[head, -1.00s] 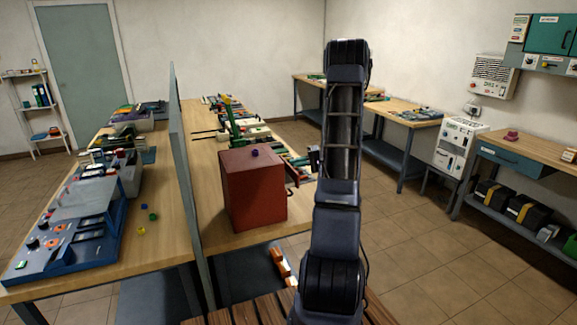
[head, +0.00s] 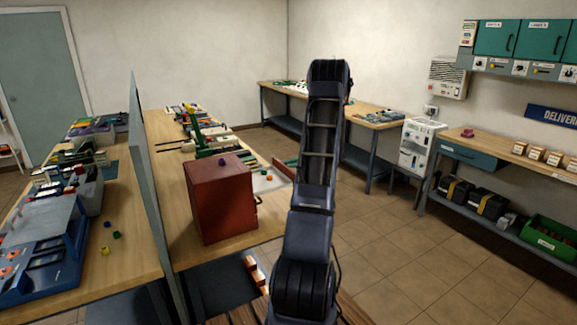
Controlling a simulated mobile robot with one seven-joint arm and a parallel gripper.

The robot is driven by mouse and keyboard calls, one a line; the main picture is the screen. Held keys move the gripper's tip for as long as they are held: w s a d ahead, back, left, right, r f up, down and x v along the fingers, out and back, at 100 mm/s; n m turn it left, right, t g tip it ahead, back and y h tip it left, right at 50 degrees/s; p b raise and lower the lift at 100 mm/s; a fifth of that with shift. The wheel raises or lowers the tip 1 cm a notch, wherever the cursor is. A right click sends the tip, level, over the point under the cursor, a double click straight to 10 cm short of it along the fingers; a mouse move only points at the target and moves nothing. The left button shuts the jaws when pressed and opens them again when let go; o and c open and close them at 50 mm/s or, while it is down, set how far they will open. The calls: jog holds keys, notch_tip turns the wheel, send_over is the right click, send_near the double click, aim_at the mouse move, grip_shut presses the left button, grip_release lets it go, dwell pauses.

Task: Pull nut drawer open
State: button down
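A blue drawer (head: 467,156) sits under the top of the right-hand workbench and looks shut. No label is readable on it, so I cannot tell whether it is the nut drawer. A red box-like cabinet (head: 221,198) stands on the middle bench, with a small dark handle (head: 259,201) on its right side. A small purple piece (head: 222,161) lies on its top. My arm rises in the middle of the view, apart from the blue drawer. My gripper does not show.
The right-hand bench (head: 497,150) bears several small boxes; black cases (head: 455,191) and a green bin (head: 548,237) are on its lower shelf. A grey-blue divider (head: 150,180) splits the left benches. Tiled floor (head: 410,245) is clear before the right-hand bench.

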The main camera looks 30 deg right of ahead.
jog(key=c, duration=1.5)
grip_release()
jog(key=v, duration=1)
jog(key=shift+d, duration=0.4)
jog(key=shift+s+r, duration=0.1)
jog(key=shift+s, duration=0.05)
